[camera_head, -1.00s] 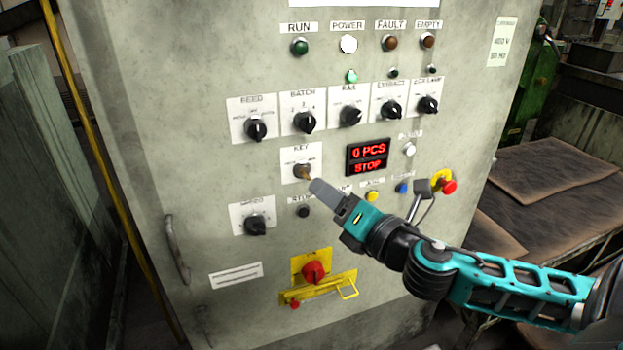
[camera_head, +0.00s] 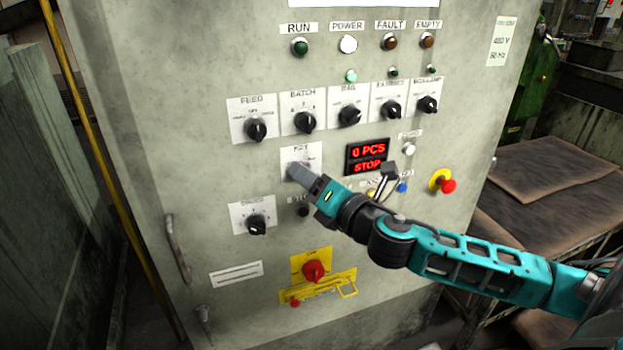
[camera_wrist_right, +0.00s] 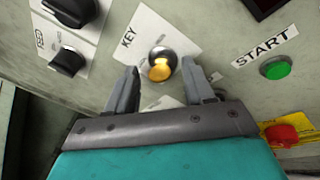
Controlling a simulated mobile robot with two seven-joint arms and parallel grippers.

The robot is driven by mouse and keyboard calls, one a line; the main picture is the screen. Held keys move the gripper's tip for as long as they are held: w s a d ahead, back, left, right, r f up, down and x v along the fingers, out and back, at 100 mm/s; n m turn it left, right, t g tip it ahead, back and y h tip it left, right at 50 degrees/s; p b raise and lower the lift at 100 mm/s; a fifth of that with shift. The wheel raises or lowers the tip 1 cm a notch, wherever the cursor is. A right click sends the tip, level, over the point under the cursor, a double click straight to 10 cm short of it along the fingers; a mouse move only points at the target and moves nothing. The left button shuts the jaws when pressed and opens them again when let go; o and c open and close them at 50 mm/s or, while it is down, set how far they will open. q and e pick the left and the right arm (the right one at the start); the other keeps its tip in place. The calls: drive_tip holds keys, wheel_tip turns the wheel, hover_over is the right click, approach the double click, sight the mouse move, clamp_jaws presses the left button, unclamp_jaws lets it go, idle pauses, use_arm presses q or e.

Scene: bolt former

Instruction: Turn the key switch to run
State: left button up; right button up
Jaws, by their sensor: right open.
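The key switch shows in the right wrist view as a round metal lock with a brass-coloured key (camera_wrist_right: 160,70), on a white plate marked KEY (camera_wrist_right: 140,42). My right gripper (camera_wrist_right: 165,82) is open, with one finger on each side of the key; I cannot tell whether either finger touches it. In the head view the right gripper (camera_head: 298,170) covers the key switch, and only the upper part of its white plate (camera_head: 301,153) shows. The display (camera_head: 367,156) reads 0 PCS and STOP. My left gripper is not in view.
A row of black selector knobs (camera_head: 304,122) sits above the key plate, and another knob (camera_head: 256,225) is below left. A red emergency button (camera_head: 448,186) is to the right. A red switch (camera_head: 313,270) and yellow bar are below. A green START button (camera_wrist_right: 275,68) is nearby.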

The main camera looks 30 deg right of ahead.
drive_tip(key=shift+c, duration=0.5)
clamp_jaws()
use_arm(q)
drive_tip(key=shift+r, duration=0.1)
